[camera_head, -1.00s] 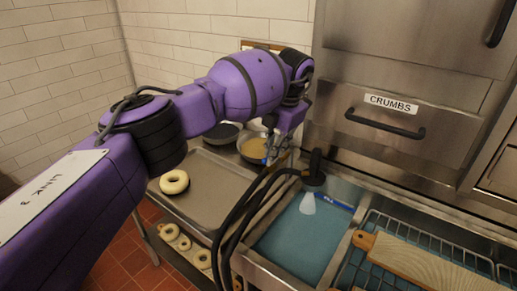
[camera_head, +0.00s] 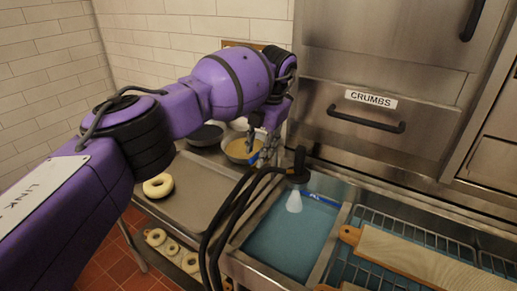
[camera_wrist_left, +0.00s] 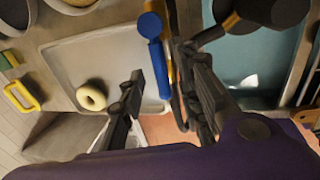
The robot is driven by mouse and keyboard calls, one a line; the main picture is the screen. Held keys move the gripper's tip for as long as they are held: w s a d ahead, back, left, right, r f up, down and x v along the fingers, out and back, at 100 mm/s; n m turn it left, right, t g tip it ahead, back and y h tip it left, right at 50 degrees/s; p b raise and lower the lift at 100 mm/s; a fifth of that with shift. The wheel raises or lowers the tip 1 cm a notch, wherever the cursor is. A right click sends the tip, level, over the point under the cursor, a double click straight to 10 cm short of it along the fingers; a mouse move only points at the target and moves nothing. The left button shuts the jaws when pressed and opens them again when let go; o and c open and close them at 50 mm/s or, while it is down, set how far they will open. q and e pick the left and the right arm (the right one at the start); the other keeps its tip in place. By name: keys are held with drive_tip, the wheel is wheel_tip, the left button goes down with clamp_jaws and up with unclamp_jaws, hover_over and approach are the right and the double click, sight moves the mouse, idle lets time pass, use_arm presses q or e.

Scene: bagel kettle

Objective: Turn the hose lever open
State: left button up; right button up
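My left gripper (camera_head: 259,148) is at the back of the sink's left side, in front of the bowls. In the head view only a small blue part (camera_head: 254,157) shows beside the gripper. The black hose (camera_head: 222,215) arches up to a dark spray head (camera_head: 298,172) with a pale spray below it. My right gripper is not in view.
A metal tray (camera_head: 195,205) with a bagel (camera_head: 158,186) is left of the water-filled sink (camera_head: 290,240). Bowls (camera_head: 242,150) stand behind it. A wooden board (camera_head: 415,258) lies on a wire rack at right. The CRUMBS drawer (camera_head: 380,115) is behind.

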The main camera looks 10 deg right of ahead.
use_arm(q)
drive_tip(key=shift+s+r, duration=0.1)
drive_tip(key=shift+r, duration=0.05)
wheel_tip(320, 180, up, 11)
drive_tip(key=s+d, duration=0.1)
drive_tip(key=d, duration=0.1)
drive_tip(key=shift+s+r, duration=0.2)
drive_tip(key=shift+f, duration=0.1)
